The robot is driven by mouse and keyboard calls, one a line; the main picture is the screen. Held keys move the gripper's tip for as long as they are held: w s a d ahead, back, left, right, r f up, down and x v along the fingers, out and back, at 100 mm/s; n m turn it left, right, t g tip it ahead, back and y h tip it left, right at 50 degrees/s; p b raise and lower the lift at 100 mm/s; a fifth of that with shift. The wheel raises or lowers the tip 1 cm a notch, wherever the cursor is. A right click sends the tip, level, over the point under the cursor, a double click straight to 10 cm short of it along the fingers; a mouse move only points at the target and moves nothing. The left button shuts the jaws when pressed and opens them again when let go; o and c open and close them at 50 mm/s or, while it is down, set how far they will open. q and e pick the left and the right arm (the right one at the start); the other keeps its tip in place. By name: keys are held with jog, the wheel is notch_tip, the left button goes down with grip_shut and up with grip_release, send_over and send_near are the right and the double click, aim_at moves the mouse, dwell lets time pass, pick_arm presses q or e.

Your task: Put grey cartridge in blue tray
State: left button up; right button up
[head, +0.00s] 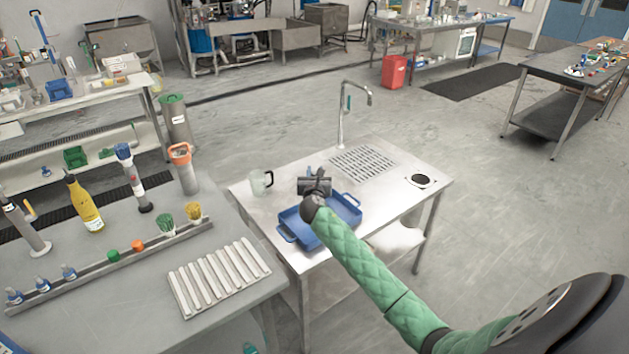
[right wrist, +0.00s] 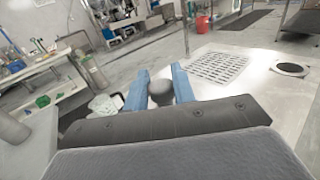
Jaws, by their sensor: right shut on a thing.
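My left gripper is out of view.
A glass jug (head: 261,183) with a dark handle stands left of the tray. A drain grate (head: 362,163), a tap (head: 343,115) and a round black disc (head: 421,181) are behind and right. The left bench holds bottles and a ribbed white rack (head: 218,277).

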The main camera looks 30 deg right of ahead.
jog(key=f, duration=0.1)
jog(key=f+p, duration=0.1)
jog(key=f, duration=0.1)
jog(key=shift+w+f, duration=0.2)
jog(key=shift+f, duration=0.4)
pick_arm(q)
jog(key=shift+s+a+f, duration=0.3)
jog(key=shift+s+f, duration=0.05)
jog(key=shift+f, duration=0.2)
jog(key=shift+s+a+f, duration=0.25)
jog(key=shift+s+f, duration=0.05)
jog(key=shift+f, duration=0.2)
pick_arm(e)
jog(key=shift+f, duration=0.15)
jog(key=o, duration=0.5)
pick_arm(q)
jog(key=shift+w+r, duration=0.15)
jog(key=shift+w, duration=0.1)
pick_arm(e)
jog(key=o, duration=0.5)
